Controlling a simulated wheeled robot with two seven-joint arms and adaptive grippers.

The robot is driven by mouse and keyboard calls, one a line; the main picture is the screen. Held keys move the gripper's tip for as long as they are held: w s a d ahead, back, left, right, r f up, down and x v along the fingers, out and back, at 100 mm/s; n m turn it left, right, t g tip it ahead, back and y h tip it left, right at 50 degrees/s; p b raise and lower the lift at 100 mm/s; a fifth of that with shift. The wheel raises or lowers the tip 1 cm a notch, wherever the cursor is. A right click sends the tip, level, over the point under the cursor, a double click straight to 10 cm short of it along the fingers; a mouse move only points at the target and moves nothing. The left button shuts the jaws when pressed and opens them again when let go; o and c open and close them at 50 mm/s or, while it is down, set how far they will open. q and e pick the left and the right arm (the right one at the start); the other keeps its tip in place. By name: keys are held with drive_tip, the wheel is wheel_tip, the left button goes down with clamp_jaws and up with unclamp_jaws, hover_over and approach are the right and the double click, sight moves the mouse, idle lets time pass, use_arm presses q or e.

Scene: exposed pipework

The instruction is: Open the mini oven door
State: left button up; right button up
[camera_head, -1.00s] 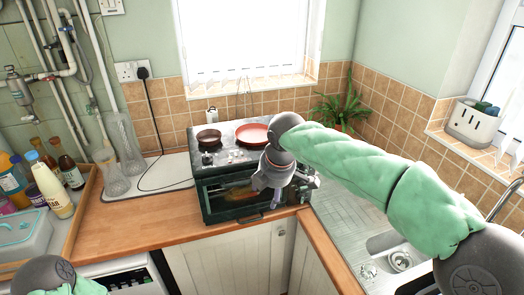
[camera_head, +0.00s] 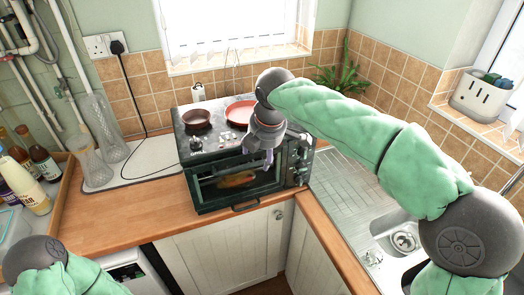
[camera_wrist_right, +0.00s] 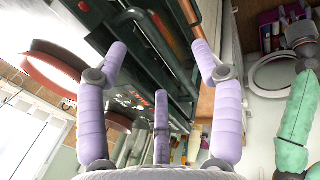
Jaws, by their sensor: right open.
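The mini oven (camera_head: 210,196) is a dark green box on the wooden counter, with knobs at its right. Its glass door (camera_head: 222,184) looks closed, with something orange-brown showing behind the glass. My right gripper (camera_head: 259,160) is open and empty. It points down in front of the door's upper right part, above the handle, apparently not touching. In the right wrist view its lavender fingers (camera_wrist_right: 160,60) are spread near the dark oven front (camera_wrist_right: 140,65).
A small pan (camera_head: 197,118) and a red pan (camera_head: 240,110) sit on the oven top. The steel sink (camera_head: 404,238) is at right. Glass vases (camera_head: 104,128) and bottles (camera_head: 42,163) stand at left. The counter (camera_head: 130,215) left of the oven is mostly clear.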

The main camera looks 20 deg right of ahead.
sight(259, 164)
drive_tip(key=b+x, duration=0.1)
drive_tip(key=x, duration=0.1)
drive_tip(key=shift+f+b, duration=0.3)
drive_tip(key=shift+b+x, duration=0.45)
drive_tip(key=shift+x, duration=1.4)
drive_tip(key=shift+w+f, duration=0.15)
drive_tip(key=shift+w, duration=0.05)
drive_tip(key=shift+s, duration=0.1)
drive_tip(key=shift+s, duration=0.2)
drive_tip(key=s+f+b, duration=0.1)
drive_tip(key=s+b, duration=0.2)
drive_tip(key=s, duration=0.5)
drive_tip(key=shift+d+f+b, duration=0.2)
drive_tip(key=shift+f+b, duration=0.05)
drive_tip(key=shift+b, duration=0.05)
